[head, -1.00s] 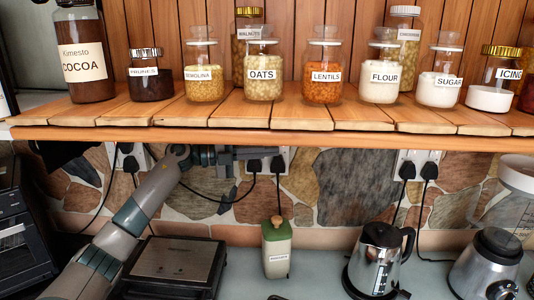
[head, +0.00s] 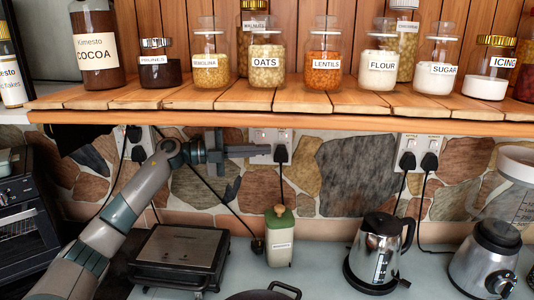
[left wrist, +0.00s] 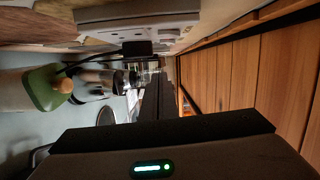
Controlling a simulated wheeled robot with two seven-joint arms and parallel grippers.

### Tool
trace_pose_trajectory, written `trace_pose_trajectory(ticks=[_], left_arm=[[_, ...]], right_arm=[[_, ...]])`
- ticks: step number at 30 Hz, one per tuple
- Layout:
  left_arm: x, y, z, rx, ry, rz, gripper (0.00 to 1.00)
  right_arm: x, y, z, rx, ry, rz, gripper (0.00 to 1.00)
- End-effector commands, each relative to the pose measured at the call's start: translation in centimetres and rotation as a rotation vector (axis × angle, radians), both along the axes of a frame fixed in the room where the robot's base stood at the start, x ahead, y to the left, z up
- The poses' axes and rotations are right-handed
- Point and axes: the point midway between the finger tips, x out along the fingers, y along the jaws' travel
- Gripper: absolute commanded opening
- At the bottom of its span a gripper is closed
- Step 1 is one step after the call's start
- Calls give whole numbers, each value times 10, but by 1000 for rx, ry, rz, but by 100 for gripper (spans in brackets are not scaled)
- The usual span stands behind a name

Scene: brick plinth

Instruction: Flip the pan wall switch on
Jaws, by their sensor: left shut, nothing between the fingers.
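A white double wall socket with switches (head: 286,135) is on the stone wall under the shelf; it also shows in the left wrist view (left wrist: 150,32). A small red light shows near its top left. I cannot read its labels, so I cannot tell which switch is the pan's. A black plug (head: 281,154) sits in its right outlet. My left gripper (head: 264,150) is shut and empty, its fingers pointing right across the left part of this plate and hiding some of it. I cannot tell whether they touch it. My right gripper is not in view.
Other wall sockets are at left (head: 127,138) and right (head: 420,147). The grill (head: 180,255), kettle (head: 378,250) and a dark pan (head: 262,295) stand below. The shelf edge (head: 350,122) is just above.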

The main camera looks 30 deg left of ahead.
Motion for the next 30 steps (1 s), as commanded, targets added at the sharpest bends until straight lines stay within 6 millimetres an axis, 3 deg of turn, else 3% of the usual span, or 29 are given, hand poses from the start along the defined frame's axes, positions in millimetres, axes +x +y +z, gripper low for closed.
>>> trace_pose_trajectory(ticks=[9,14,30], left_arm=[[-30,37,-6,4,-1,2,0],[-41,50,-4,2,1,1,0],[-45,55,-1,1,-1,-1,0]], right_arm=[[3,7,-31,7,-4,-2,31],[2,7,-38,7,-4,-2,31],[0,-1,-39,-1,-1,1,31]])
